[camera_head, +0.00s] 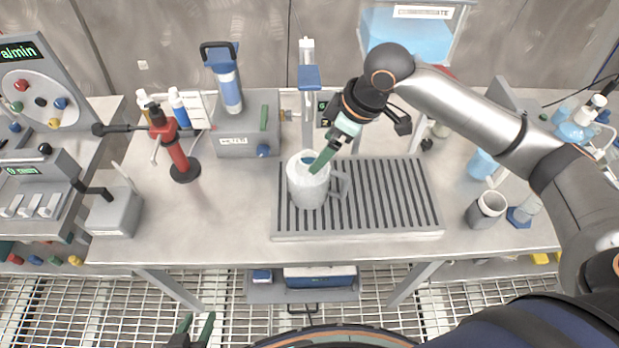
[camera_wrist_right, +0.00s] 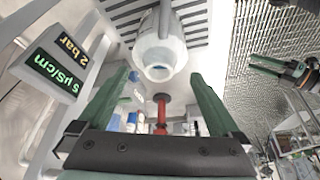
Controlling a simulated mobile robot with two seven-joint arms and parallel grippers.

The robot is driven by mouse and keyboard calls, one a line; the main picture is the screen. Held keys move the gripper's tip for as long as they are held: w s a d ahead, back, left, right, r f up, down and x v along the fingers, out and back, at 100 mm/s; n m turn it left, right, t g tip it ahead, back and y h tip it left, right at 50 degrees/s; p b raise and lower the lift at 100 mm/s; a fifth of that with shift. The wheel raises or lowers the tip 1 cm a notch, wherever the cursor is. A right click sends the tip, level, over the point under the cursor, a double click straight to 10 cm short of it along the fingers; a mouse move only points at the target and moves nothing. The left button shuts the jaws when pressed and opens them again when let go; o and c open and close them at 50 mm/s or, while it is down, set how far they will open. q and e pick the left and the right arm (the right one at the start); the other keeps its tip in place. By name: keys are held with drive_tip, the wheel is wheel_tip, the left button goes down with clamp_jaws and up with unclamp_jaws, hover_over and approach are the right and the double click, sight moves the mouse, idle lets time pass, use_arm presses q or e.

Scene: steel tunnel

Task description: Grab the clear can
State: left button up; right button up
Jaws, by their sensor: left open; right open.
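The clear can (camera_head: 308,188), a whitish pitcher with a side handle, stands upright on a slotted grey rack (camera_head: 355,236). It also shows in the right wrist view (camera_wrist_right: 160,45), its open mouth towards the camera. My right gripper (camera_head: 322,160) is open at the can's rim, one green finger crossing over its top edge. In the right wrist view the open green fingers (camera_wrist_right: 158,75) point towards the can, one to each side of it; contact cannot be told. My left gripper (camera_head: 196,326) is open and empty at the bottom edge, well away from the can.
A red burner stand (camera_head: 178,160) and a grey box with a blue cylinder (camera_head: 240,135) stand left of and behind the can. A post (camera_head: 308,85) rises behind it. Cups (camera_head: 487,208) and bottles are at the right.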

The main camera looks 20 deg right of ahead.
sight(313, 161)
drive_tip(key=x, duration=0.5)
drive_tip(key=shift+w+a+f+p, duration=0.2)
drive_tip(key=shift+a+f+p, duration=0.1)
drive_tip(key=shift+a, duration=0.1)
drive_tip(key=shift+s+f, duration=0.1)
clamp_jaws()
idle(0.4)
